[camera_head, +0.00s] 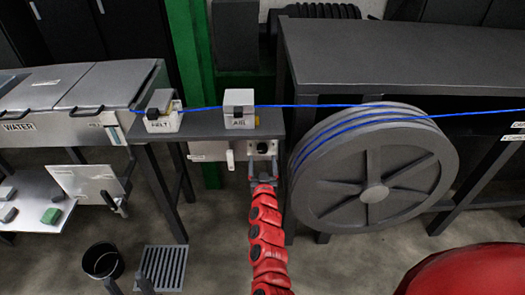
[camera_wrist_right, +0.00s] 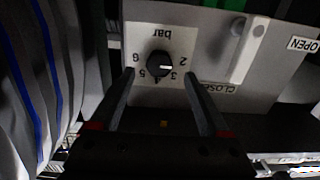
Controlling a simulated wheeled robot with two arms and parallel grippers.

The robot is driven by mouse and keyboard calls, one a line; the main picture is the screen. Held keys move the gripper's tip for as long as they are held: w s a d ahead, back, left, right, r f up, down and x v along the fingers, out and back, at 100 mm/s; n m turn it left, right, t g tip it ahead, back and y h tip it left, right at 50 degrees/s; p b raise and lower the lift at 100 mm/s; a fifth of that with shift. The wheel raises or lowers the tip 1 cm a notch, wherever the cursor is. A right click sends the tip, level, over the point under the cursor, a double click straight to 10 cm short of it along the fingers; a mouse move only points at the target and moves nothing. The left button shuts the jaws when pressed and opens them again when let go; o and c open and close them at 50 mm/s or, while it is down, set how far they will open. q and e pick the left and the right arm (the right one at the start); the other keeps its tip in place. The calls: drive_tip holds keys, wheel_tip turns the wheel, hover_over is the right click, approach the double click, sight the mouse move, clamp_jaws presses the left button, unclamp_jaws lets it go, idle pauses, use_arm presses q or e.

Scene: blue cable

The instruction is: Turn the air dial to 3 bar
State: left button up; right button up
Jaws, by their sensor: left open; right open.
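The air dial (camera_wrist_right: 159,65) is a round black knob on a pale plate marked "bar", seen upside down in the right wrist view. Its light mark points right, around the 2 and 3; the exact reading is unclear. In the head view the dial (camera_head: 262,147) is small, under the AIR box. My right gripper (camera_wrist_right: 158,76) is open, its fingertips on either side of the dial in the picture; I cannot tell whether they touch it. It also shows in the head view (camera_head: 263,166). Two grey tips at the bottom left of the head view look like my open, empty left gripper (camera_head: 128,285).
A lever (camera_wrist_right: 249,50) between OPEN and CLOSE labels is beside the dial. The big cable reel (camera_head: 374,192) stands close right of my right arm. Blue cable (camera_head: 280,106) runs through the MELT (camera_head: 162,122) and AIR (camera_head: 239,122) boxes. A black bucket (camera_head: 103,262) is near my left gripper.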

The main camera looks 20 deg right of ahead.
sight(262, 151)
drive_tip(key=shift+p+x, duration=0.4)
drive_tip(key=shift+x, duration=2.1)
drive_tip(key=shift+c, duration=0.3)
clamp_jaws()
